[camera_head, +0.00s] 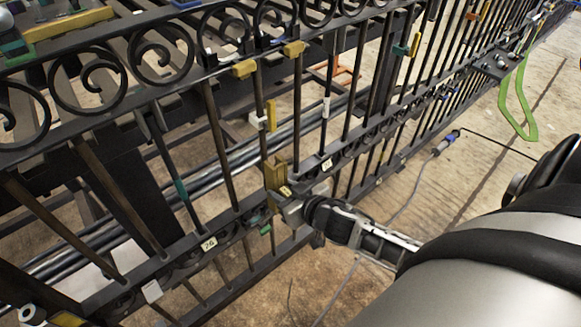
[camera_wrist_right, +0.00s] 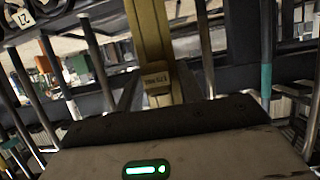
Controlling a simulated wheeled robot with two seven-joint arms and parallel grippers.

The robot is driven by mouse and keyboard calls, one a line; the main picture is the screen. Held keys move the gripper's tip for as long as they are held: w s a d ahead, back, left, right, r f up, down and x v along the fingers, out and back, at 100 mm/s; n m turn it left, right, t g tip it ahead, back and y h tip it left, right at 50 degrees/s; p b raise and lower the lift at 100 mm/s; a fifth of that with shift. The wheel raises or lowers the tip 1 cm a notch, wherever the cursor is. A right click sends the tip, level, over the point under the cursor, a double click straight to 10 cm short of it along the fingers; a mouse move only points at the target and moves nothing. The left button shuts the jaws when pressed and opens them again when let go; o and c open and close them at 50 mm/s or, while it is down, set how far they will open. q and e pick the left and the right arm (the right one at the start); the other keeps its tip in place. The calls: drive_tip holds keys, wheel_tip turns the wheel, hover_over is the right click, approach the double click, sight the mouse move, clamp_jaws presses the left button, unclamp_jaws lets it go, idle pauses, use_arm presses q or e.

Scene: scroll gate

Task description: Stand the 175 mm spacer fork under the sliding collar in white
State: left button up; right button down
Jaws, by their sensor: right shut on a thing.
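A white sliding collar (camera_head: 259,122) sits on an upright bar of the dark gate in the head view, with a yellow piece beside it. My right gripper (camera_head: 289,206) is at the same bar, below the collar, near the lower scroll rail. It is shut on a brass-yellow spacer fork (camera_head: 276,174), which stands roughly upright along the bar, with a gap to the collar above. My left gripper is not in view.
The lower scroll rail carries number tags, one reading 26 (camera_head: 208,243). Other bars carry a teal piece (camera_head: 181,189) and a white piece (camera_head: 326,106). Yellow blocks (camera_head: 245,68) sit on the upper rail. A green loop (camera_head: 516,100) hangs at the right. Open floor lies in front.

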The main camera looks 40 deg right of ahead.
sight(284, 186)
drive_tip(key=shift+w+d+f+b, duration=0.3)
drive_tip(key=shift+w+d+f, duration=0.35)
drive_tip(key=shift+w+f, duration=0.3)
drive_tip(key=shift+w+d+f+b, duration=0.25)
drive_tip(key=shift+w+d+f, duration=0.4)
drive_tip(key=shift+w+f, duration=0.3)
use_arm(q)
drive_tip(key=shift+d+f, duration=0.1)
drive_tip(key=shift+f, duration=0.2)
use_arm(e)
drive_tip(key=w, duration=0.5)
drive_tip(key=shift+w+a, duration=0.15)
drive_tip(key=shift+a, duration=0.05)
